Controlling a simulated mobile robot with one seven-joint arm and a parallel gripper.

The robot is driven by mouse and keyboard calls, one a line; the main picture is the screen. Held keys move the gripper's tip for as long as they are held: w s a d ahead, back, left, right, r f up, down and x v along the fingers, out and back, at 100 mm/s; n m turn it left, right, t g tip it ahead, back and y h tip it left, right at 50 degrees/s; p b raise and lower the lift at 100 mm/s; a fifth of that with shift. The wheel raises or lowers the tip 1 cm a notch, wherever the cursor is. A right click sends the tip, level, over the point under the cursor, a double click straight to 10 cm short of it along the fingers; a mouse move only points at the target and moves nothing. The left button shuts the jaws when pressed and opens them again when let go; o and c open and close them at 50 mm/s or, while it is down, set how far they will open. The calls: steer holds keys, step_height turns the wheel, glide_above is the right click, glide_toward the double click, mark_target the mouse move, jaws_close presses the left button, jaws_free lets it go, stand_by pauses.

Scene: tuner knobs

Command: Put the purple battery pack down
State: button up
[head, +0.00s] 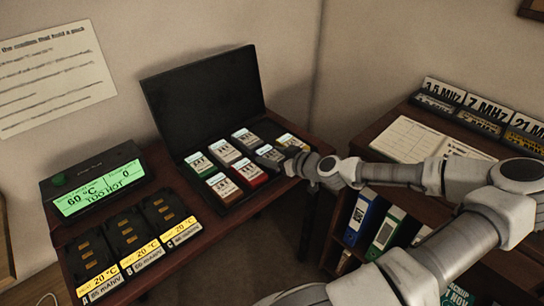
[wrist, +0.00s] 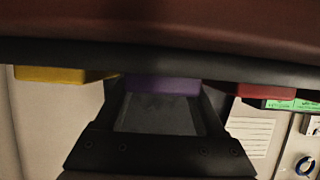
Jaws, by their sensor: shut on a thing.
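The purple battery pack (wrist: 160,84) shows in the wrist view as a purple strip at the end of my gripper (wrist: 160,110), which is shut on it. In the head view my gripper (head: 272,157) is low over the right part of the open black case (head: 236,206), between a red-sided pack (head: 249,174) and a pack at the right (head: 292,143).
Several labelled packs stand in the case, including a green-sided one (head: 199,165); its raised lid (head: 205,100) stands behind. A shelf with binders (head: 384,230) stands at right.

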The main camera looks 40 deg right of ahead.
steer(key=shift+f, duration=0.2)
steer(key=o, duration=1.5)
steer(key=shift+r, duration=0.15)
steer(key=shift+r, duration=0.2)
steer(key=p+v, duration=0.3)
steer(key=v, duration=0.9)
steer(key=shift+f, duration=0.15)
